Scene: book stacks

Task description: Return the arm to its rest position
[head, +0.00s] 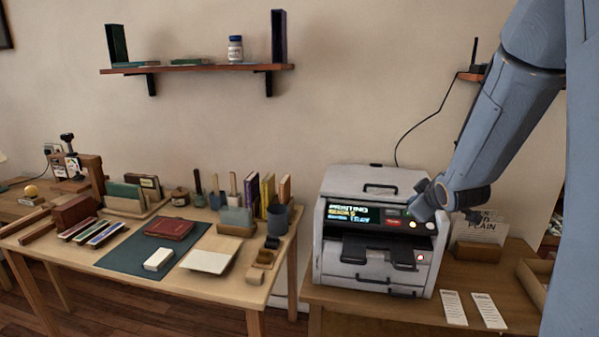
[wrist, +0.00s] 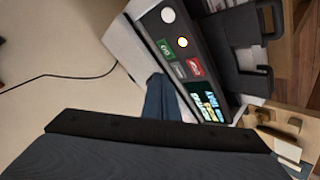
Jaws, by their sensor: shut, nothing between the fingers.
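My blue-grey arm (head: 497,110) reaches down from the upper right in the head view. My gripper (head: 420,208) is shut and empty, close to the right side of the control panel on a grey printer (head: 350,262). It also shows in the wrist view (wrist: 160,85), its fingers together in front of the panel. I cannot tell whether the fingertips touch the panel. The printer's lit screen (head: 354,215) reads "PRINTING".
The printer stands on a wooden table (head: 380,302) with two paper strips and a paper holder (head: 479,238) at right. A worktable (head: 190,290) with books and tools stands left. A wall shelf (head: 197,68) hangs above it. A black cable (head: 420,122) runs down the wall.

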